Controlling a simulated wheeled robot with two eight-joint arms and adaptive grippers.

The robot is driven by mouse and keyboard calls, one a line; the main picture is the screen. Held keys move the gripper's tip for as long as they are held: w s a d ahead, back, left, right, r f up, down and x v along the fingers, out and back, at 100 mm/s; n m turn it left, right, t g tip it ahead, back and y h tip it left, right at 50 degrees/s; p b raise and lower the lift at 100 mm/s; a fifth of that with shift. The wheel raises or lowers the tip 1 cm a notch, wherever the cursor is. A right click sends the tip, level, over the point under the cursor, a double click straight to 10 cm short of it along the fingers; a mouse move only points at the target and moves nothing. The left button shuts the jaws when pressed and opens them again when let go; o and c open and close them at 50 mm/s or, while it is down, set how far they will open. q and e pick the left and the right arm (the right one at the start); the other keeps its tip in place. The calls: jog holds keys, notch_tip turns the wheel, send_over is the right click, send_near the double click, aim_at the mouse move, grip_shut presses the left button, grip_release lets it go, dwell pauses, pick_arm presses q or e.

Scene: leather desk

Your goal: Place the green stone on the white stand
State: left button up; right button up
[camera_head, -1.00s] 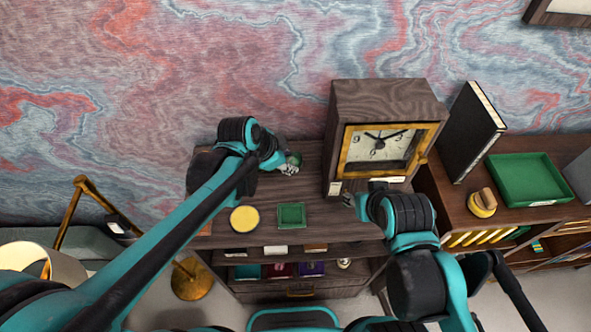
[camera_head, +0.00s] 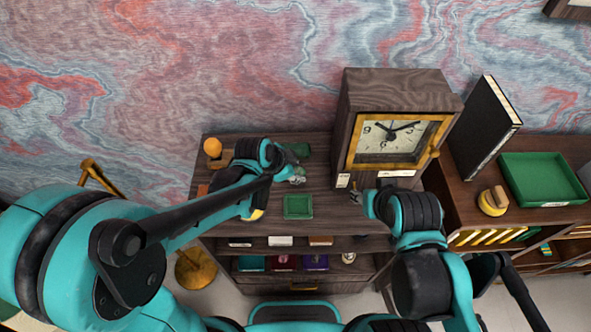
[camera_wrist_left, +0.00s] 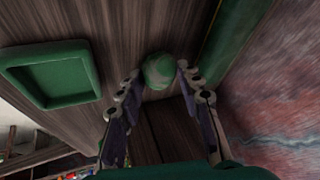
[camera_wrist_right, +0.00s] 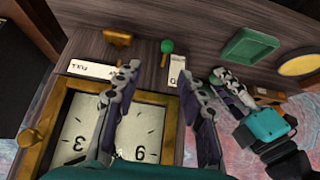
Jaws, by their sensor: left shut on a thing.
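The green stone (camera_wrist_left: 158,70), rounded with paler marbling, sits between the fingertips of my left gripper (camera_wrist_left: 158,80) in the left wrist view. My left gripper is shut on it, low over the dark wooden desk top, and also shows in the head view (camera_head: 297,178). I cannot tell whether the stone touches the desk. My right gripper (camera_wrist_right: 163,75) is open and empty, with its fingers apart in front of the clock; it also shows in the head view (camera_head: 355,197). I cannot make out a white stand in any view.
A wooden clock (camera_head: 394,135) stands right of the left gripper. A green tray (camera_head: 298,207) lies in front of it, and a dark green object (camera_head: 298,150) lies behind. An orange ball (camera_head: 213,147) is at the desk's back left. A yellow disc (camera_wrist_right: 302,64) lies beyond the tray.

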pick_arm(q)
jog(key=o, duration=1.2)
jog(key=shift+f, duration=0.1)
pick_arm(e)
jog(key=shift+f, duration=0.1)
pick_arm(q)
jog(key=shift+r, duration=0.25)
jog(key=p+v, duration=0.3)
jog(key=v, duration=0.9)
pick_arm(e)
notch_tip(320, 180, up, 3)
jog(key=shift+w+f, duration=0.15)
jog(key=shift+o, duration=1.1)
jog(key=shift+s, duration=0.25)
pick_arm(q)
jog(key=s+a+n+t+y, duration=0.1)
jog(key=s+a+n, duration=0.2)
jog(key=a+n, duration=0.1)
jog(key=s+a+r+n+y, duration=0.1)
jog(key=s+a+n, duration=0.2)
jog(key=a+n, duration=0.2)
jog(key=s+a+n+t+y, duration=0.1)
jog(key=s+a+n+y, duration=0.1)
jog(key=a+n, duration=0.3)
jog(key=shift+s+a+r+t, duration=0.15)
jog(key=shift+s+a+t, duration=0.2)
jog(key=shift+s, duration=0.15)
pick_arm(e)
jog(key=shift+w, duration=0.1)
